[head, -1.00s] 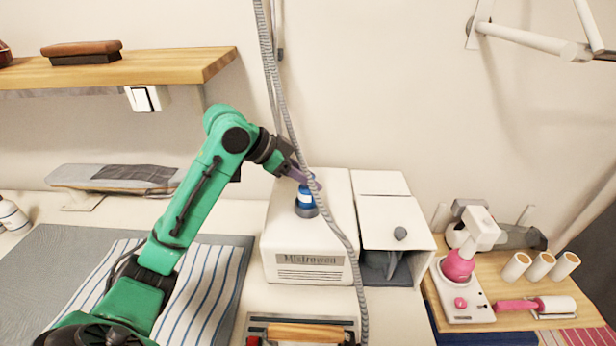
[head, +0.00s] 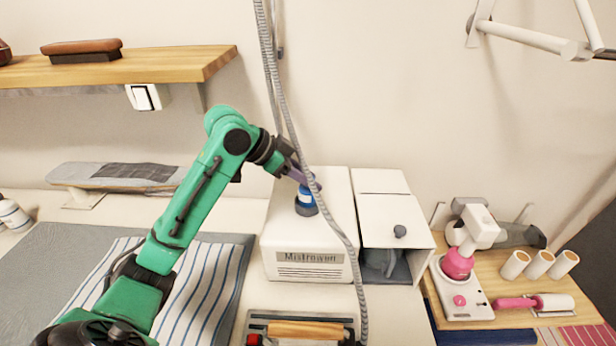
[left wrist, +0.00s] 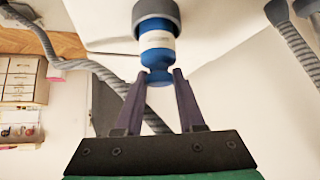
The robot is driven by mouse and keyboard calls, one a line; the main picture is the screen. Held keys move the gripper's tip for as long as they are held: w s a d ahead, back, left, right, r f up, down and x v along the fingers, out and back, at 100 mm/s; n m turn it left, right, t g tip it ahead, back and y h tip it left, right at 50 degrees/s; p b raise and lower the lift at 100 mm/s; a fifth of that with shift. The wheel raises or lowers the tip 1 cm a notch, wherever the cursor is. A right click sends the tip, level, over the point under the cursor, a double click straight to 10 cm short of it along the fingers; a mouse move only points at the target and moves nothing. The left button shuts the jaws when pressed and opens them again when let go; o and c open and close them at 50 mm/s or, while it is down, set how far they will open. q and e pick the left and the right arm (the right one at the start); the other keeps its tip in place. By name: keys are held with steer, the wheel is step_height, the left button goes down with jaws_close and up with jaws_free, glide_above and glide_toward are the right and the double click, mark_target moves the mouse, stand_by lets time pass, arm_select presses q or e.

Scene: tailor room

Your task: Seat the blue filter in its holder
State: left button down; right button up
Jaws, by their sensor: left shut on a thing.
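The blue filter (head: 306,194) stands upright at the grey ring-shaped holder (head: 306,209) on top of the white Mistrowen machine (head: 282,235). In the left wrist view the filter (left wrist: 157,55) has a white label band, and its far end is inside the grey holder (left wrist: 155,10). I cannot tell how deep it sits. My left gripper (head: 307,183) reaches in from the upper left; in the left wrist view its purple fingers (left wrist: 160,78) are shut on the filter's narrow blue end. My right gripper is not in view.
A grey ribbed hose (head: 285,110) hangs down past the gripper and across the machine's front. A white bin with an open front (head: 395,225) stands right of the machine. An iron-like tool with a wooden handle (head: 302,330) lies in front. A wooden shelf (head: 190,65) is at upper left.

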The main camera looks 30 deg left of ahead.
arm_select(q)
steer(key=shift+f, duration=0.2)
steer(key=c, duration=0.8)
jaws_free()
steer(key=p+v, duration=0.4)
steer(key=v, duration=0.7)
steer(key=shift+s, duration=0.15)
steer(key=shift+f, duration=0.1)
